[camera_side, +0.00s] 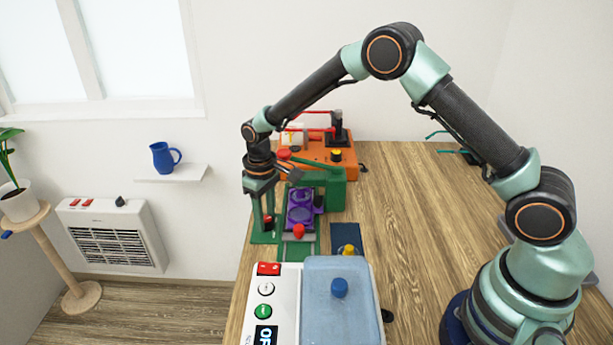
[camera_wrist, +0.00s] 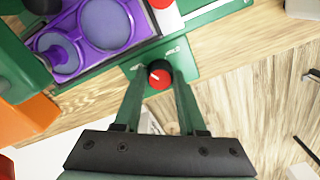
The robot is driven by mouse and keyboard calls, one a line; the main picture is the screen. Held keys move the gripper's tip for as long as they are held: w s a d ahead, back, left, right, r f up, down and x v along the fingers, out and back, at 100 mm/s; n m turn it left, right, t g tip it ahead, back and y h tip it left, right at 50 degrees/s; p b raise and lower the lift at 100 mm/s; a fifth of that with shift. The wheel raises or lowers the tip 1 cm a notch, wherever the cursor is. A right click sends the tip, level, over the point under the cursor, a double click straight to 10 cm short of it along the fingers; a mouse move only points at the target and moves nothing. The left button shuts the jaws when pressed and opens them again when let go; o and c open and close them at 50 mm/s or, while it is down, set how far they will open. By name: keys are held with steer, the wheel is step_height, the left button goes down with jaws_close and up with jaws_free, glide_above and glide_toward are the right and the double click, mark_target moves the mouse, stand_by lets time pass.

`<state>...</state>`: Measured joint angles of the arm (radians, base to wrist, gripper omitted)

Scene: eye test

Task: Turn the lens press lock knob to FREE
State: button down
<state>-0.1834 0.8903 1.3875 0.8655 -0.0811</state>
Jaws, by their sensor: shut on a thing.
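The lens press (camera_side: 330,186) is green, on the wooden table, with a purple lens tray (camera_side: 300,207) in front of it. The lock knob (camera_wrist: 160,76) is red and black with a short white mark, on a green plate beside the press. The mark slants toward the upper left in the wrist view. Small lettering sits by the knob, one word looking like HOLD; the rest is too small to read. My gripper (camera_side: 264,217) points down at the press's left side. In the wrist view its green fingers (camera_wrist: 159,84) are shut on the knob, one on each side.
An orange device (camera_side: 318,165) with a red lever stands behind the press. A white box with buttons and a blue-grey lid (camera_side: 340,310) stands in front. A dark blue plate with a yellow knob (camera_side: 347,248) lies nearby.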

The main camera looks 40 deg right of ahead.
mark_target(266, 218)
steer(key=shift+d+n, duration=0.2)
steer(key=shift+n, duration=1.4)
steer(key=c, duration=0.8)
jaws_free()
steer(key=shift+o, duration=0.2)
steer(key=shift+a, duration=0.1)
step_height(266, 218, up, 12)
